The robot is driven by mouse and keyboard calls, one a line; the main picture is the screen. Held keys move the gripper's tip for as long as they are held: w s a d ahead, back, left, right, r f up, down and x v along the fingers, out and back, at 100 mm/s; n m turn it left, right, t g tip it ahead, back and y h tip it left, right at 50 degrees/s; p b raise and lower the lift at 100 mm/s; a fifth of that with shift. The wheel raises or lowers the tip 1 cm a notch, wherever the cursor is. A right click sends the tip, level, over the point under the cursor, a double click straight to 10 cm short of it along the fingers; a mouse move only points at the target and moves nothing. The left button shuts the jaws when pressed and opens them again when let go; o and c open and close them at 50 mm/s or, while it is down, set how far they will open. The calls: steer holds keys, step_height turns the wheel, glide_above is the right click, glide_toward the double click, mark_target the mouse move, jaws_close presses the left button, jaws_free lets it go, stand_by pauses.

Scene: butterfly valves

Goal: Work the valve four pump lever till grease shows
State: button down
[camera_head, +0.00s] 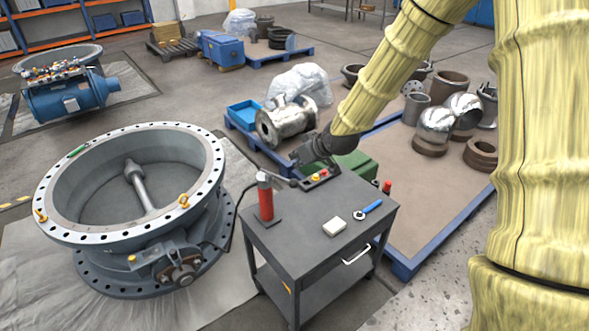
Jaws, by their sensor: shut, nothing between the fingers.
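A red grease pump (265,200) stands upright on the left part of a dark grey cart. A dark lever (280,180) runs from its top to the right, toward my gripper. A dark hose hangs from the pump side toward the large grey flanged valve (130,195) on the left. No number is readable on the valve, and I see no grease. My gripper (296,160) is shut and empty, close above the lever's right end. I cannot tell whether it touches the lever. My yellow-covered arm hides part of the area behind it.
The cart top (300,240) also holds a blue-handled tool (368,209), a white block (334,226) and a small control box (319,180). A red bottle (387,187) is at its right edge. Pallets with metal parts stand behind. A blue motor (70,97) sits back left.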

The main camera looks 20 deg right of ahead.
mark_target(295, 181)
steer(key=shift+p+x, duration=0.45)
steer(key=shift+x, duration=0.75)
steer(key=shift+s+f+p, duration=0.1)
steer(key=shift+f+p, duration=0.8)
steer(key=shift+f, duration=1.05)
